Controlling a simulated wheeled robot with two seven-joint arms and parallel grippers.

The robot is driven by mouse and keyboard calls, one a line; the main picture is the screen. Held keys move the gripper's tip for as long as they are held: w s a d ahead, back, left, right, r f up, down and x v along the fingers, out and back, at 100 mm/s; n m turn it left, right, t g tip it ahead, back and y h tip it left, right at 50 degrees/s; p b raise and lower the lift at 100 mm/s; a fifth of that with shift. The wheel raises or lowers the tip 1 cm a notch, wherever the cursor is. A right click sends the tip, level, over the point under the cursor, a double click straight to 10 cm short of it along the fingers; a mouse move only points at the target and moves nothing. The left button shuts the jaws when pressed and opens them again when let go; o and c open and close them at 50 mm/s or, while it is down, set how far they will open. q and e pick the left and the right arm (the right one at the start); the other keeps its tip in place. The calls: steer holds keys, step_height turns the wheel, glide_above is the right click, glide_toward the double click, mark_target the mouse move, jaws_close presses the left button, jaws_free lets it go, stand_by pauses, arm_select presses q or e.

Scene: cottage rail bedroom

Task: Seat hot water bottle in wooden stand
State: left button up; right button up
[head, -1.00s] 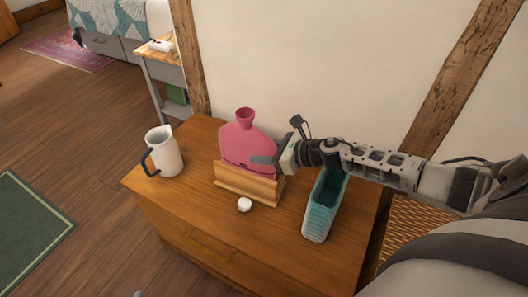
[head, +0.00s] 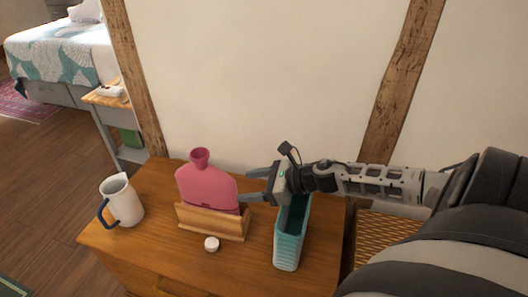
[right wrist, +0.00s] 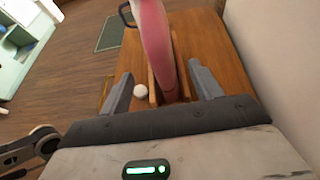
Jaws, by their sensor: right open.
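The pink hot water bottle (head: 207,187) stands upright, neck up, with its lower part inside the slot of the wooden stand (head: 212,223) on the chest top. In the right wrist view the bottle (right wrist: 156,40) shows edge-on, with its lower end between the stand's boards (right wrist: 153,88). My right gripper (head: 244,186) is open just right of the bottle. In the right wrist view its two fingers (right wrist: 160,72) are spread on either side of the bottle's line, with gaps on both sides. The bottle's base is hidden by the stand. My left gripper is not in view.
A white jug (head: 122,203) stands left on the wooden chest (head: 160,239). A small white round object (head: 211,244) lies before the stand. A teal bin (head: 288,250) stands to the right, below my right forearm. The wall (head: 260,80) rises close behind.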

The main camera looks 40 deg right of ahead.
steer(key=shift+v, duration=1.9)
steer(key=shift+s, duration=0.1)
